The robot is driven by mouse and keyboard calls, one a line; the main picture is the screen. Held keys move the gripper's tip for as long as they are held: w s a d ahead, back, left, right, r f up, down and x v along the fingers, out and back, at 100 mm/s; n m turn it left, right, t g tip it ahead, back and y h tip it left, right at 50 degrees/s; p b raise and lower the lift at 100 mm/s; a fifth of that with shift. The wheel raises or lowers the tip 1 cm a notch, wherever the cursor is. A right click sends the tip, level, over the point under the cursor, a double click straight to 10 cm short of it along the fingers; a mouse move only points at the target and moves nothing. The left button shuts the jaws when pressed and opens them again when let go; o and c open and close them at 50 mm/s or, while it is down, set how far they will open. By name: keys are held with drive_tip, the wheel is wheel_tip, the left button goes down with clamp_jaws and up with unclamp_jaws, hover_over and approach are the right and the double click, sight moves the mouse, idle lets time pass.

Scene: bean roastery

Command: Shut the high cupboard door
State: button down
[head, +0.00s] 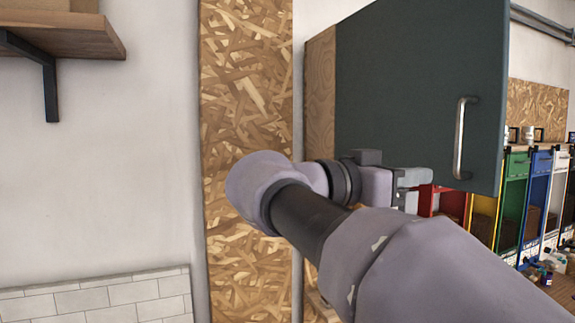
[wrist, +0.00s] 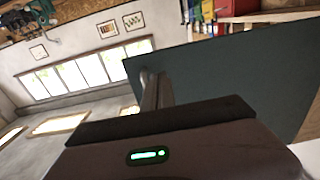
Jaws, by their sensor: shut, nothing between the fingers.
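The high cupboard door (head: 415,80) is a dark green-grey panel in the head view. It stands open, with its handle edge swung out towards me. A metal bar handle (head: 461,140) is near its right edge. The pale wooden side of the cupboard (head: 320,90) shows to its left; the inside is hidden. My gripper (head: 415,178) is shut and empty, by the door's lower edge and left of the handle. In the wrist view my gripper's fingers (wrist: 152,88) overlap the end of the door (wrist: 230,80); I cannot tell if they touch.
A wooden shelf (head: 65,38) on a black bracket is at the upper left. A chipboard panel (head: 245,90) runs up the wall beside the cupboard. Colored bins (head: 515,200) and small jars stand behind the door at right. White tiles (head: 95,300) line the lower left wall.

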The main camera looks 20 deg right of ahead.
sight(441, 174)
drive_tip(key=d+p, duration=0.1)
drive_tip(key=d, duration=0.5)
drive_tip(key=shift+w+d+p, duration=0.2)
drive_tip(key=shift+d+p, duration=0.05)
drive_tip(key=shift+p, duration=0.15)
drive_tip(key=shift+a, duration=0.25)
drive_tip(key=shift+d, duration=0.15)
